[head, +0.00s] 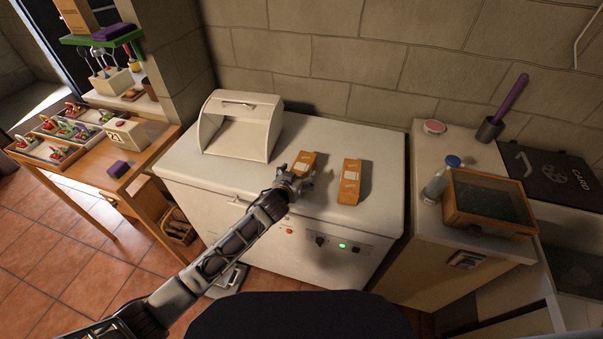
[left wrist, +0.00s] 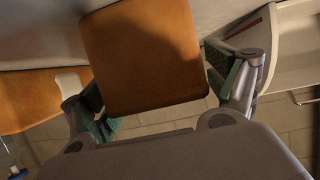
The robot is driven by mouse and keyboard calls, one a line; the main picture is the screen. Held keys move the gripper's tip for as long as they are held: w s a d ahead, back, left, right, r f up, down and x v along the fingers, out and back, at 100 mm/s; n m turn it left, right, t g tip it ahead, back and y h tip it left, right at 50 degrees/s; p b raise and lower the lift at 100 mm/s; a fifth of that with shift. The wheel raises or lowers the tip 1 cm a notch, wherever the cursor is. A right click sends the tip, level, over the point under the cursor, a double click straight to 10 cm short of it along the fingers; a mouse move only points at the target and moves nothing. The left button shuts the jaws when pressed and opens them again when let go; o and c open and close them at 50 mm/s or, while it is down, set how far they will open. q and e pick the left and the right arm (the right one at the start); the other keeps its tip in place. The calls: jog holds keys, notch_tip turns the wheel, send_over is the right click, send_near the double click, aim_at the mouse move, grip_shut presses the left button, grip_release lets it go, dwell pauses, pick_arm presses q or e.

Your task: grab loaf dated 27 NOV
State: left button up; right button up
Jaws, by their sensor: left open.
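Two orange-brown loaf packs lie on the white chest top (head: 385,150): a left loaf (head: 305,160) and a right loaf (head: 350,182). Their pale labels are too small to read, so I cannot tell which is dated 27 NOV. My left gripper (head: 294,184) is at the near end of the left loaf and hides part of it. In the left wrist view this loaf (left wrist: 145,55) shows between the open fingers (left wrist: 160,95); I cannot tell whether they touch it. The right loaf (left wrist: 35,100) shows at the left edge there. My right gripper is not in view.
A cream bread bin (head: 240,125) with its front open stands left of the loaves. A cabinet on the right holds a wood-framed glass-topped box (head: 488,203) and a bottle (head: 436,185). The chest top right of the right loaf is clear.

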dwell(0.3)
pick_arm(q)
jog(key=shift+r, duration=0.1)
jog(key=c, duration=1.1)
jog(key=shift+r, duration=5)
